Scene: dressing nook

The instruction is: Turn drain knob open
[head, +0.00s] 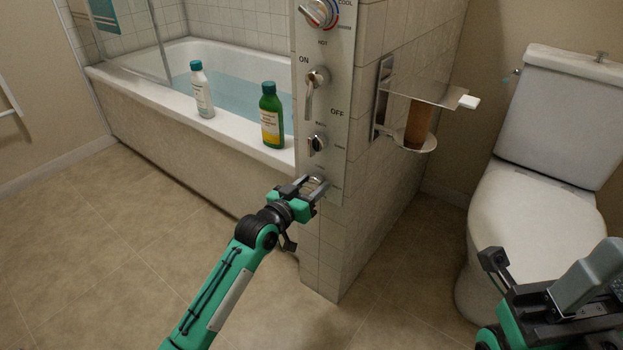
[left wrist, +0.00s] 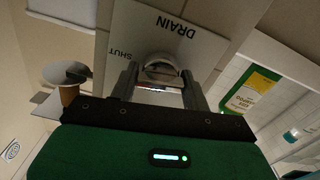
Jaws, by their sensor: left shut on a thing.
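The drain knob (head: 315,183) is a round metal knob at the bottom of the control panel (head: 330,100) on the tiled wall end. My left gripper (head: 308,189) is at the knob, with its fingers shut on it. In the left wrist view the drain knob (left wrist: 162,70) sits between the two fingers (left wrist: 160,92), below the words DRAIN and SHUT on the panel. The gripper partly hides the knob, and I cannot tell its turned position. My right gripper (head: 496,262) is at the lower right, apart from the panel; its jaw state is unclear.
A bathtub (head: 190,155) with water stands behind on the left. A white bottle (head: 202,92) and a green bottle (head: 271,117) stand on its rim. Other controls sit above the drain knob. The left floor is clear.

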